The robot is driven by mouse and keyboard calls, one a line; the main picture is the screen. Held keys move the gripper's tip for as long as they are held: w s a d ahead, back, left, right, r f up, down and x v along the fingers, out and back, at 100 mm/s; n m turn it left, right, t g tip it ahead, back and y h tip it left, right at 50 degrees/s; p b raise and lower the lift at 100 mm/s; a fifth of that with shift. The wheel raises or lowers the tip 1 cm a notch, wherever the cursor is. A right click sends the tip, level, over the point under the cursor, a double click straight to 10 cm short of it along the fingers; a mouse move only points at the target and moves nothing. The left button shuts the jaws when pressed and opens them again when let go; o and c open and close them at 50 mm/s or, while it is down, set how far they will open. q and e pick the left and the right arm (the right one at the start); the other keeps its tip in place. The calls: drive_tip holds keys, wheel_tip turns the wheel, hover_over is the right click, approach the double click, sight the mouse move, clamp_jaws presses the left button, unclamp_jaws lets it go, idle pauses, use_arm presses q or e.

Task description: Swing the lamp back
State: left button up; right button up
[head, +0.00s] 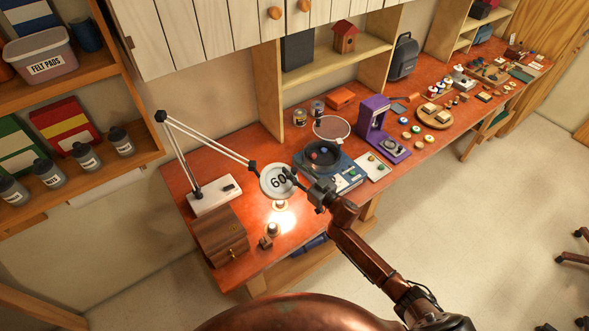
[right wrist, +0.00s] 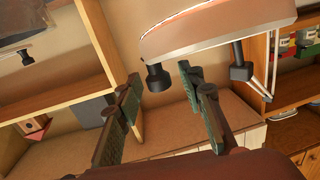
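The white desk lamp stands on the left of the red workbench, its base (head: 213,198) beside a wooden box. Its jointed arm (head: 208,138) reaches right to a round lamp head (head: 275,181) marked 60, which lights the bench below. My right gripper (head: 292,178) is at the right edge of the lamp head. In the right wrist view the fingers of this gripper (right wrist: 160,75) are apart, with a black knob (right wrist: 157,77) of the lamp head (right wrist: 220,28) between their tips. I see gaps beside the knob, so no grip shows. My left gripper is out of view.
The wooden box (head: 214,238) and a small dark object (head: 268,236) are near the bench's front edge. A blue round device (head: 324,158) and a purple stand (head: 377,130) sit right of the lamp. A shelf (head: 130,85) rises at left.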

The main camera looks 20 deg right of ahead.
clamp_jaws()
idle(0.4)
idle(0.4)
